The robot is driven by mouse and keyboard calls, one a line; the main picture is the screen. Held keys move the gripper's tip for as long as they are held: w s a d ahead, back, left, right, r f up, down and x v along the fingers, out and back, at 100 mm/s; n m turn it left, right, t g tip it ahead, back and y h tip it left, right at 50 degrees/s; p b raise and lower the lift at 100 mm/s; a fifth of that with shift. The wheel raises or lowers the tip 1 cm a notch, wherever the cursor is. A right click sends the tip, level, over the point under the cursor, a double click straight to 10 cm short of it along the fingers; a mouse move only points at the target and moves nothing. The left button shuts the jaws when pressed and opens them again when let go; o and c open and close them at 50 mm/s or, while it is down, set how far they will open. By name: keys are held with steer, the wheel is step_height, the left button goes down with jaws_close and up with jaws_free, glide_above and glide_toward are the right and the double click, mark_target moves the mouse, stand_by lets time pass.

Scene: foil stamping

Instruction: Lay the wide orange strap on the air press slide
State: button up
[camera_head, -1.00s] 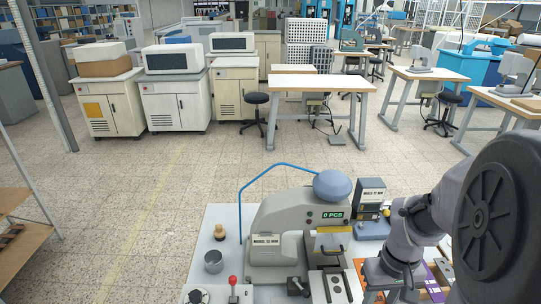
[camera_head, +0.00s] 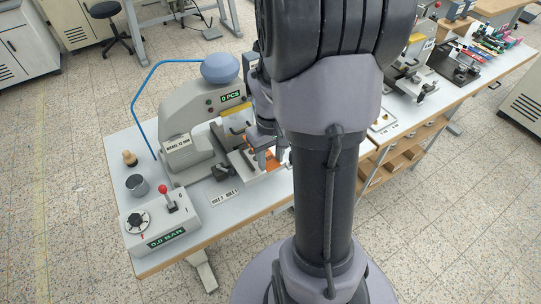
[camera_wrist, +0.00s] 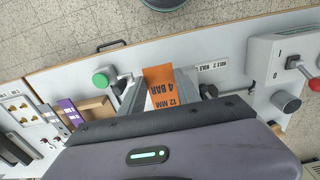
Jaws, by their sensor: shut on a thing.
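The wide orange strap (camera_wrist: 160,88), printed "12 MM 4 BAR", sits between the fingers of my gripper (camera_wrist: 159,96) in the wrist view. In the head view, my gripper (camera_head: 264,150) is shut on the orange strap (camera_head: 272,158), low at the front of the grey air press (camera_head: 180,115). The slide (camera_head: 236,163) shows beside the strap, partly hidden by my gripper. I cannot tell whether the strap touches the slide. The press display reads "0 PCS".
A control box (camera_head: 160,222) with a red lever and "0.0 BAR" stands at the front left of the bench. A metal cup (camera_head: 137,185) and a wooden-handled tool (camera_head: 129,158) stand behind it. My arm hides the bench right of the press.

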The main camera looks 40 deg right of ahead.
step_height(320, 180, down, 7)
steer(key=b, duration=0.5)
steer(key=shift+w, duration=0.35)
stand_by(0.4)
steer(key=o, duration=1.4)
steer(key=shift+r, duration=0.1)
step_height(320, 180, up, 17)
steer(key=p, duration=0.7)
steer(key=shift+r, duration=0.15)
